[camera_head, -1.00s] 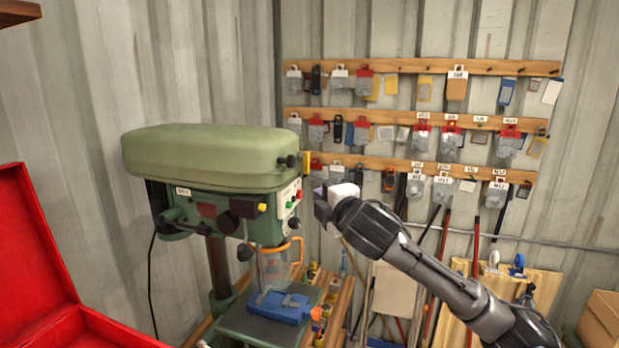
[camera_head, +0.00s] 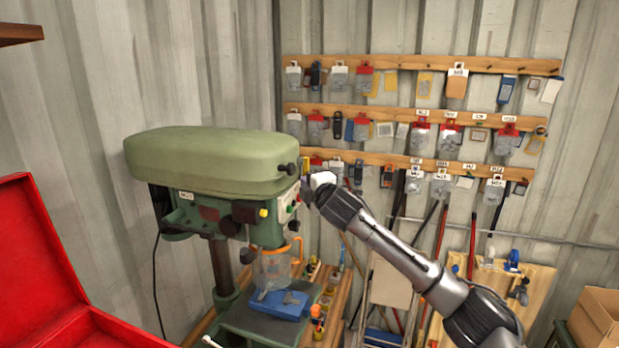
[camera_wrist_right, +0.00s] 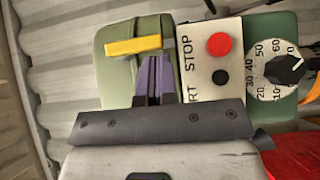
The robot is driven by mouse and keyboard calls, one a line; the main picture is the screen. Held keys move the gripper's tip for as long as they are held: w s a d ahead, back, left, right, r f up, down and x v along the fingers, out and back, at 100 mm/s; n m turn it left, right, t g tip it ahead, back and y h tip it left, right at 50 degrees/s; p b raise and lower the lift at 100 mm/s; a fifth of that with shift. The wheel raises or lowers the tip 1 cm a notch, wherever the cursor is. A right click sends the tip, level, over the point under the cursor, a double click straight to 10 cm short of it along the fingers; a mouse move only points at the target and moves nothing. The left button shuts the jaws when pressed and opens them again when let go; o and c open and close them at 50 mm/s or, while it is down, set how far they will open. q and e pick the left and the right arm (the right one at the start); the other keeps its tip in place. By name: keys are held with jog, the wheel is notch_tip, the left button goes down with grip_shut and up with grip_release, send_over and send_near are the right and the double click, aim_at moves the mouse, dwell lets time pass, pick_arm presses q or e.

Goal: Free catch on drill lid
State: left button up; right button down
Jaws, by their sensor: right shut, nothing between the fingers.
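The drill press has a rounded green lid (camera_head: 210,155) that sits shut on its head. A yellow catch (camera_head: 305,166) is at the lid's right end. In the right wrist view the catch (camera_wrist_right: 135,46) is a yellow bar lying across the green housing. My right gripper (camera_head: 306,190) is at the right end of the drill head, just below the catch. In the wrist view its purple fingers (camera_wrist_right: 155,74) are shut and empty, with their tips right by the bar. I cannot tell if they touch it. My left gripper is not in view.
The control panel (camera_wrist_right: 208,62) with red and black buttons and a dial (camera_wrist_right: 277,68) lies close beside my fingers. A blue vise (camera_head: 279,304) sits on the drill table below. An open red box (camera_head: 40,270) stands at left. Tool rails (camera_head: 420,65) hang behind.

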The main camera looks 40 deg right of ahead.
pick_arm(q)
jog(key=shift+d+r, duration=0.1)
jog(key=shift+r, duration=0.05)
pick_arm(e)
jog(key=shift+w+d, duration=0.15)
jog(key=shift+d, duration=0.1)
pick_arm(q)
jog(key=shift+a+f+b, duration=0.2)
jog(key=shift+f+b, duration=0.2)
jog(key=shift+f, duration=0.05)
pick_arm(e)
jog(key=shift+w+d+f+n+t, duration=0.1)
jog(key=shift+f+n+t, duration=0.05)
jog(key=shift+n+t, duration=0.15)
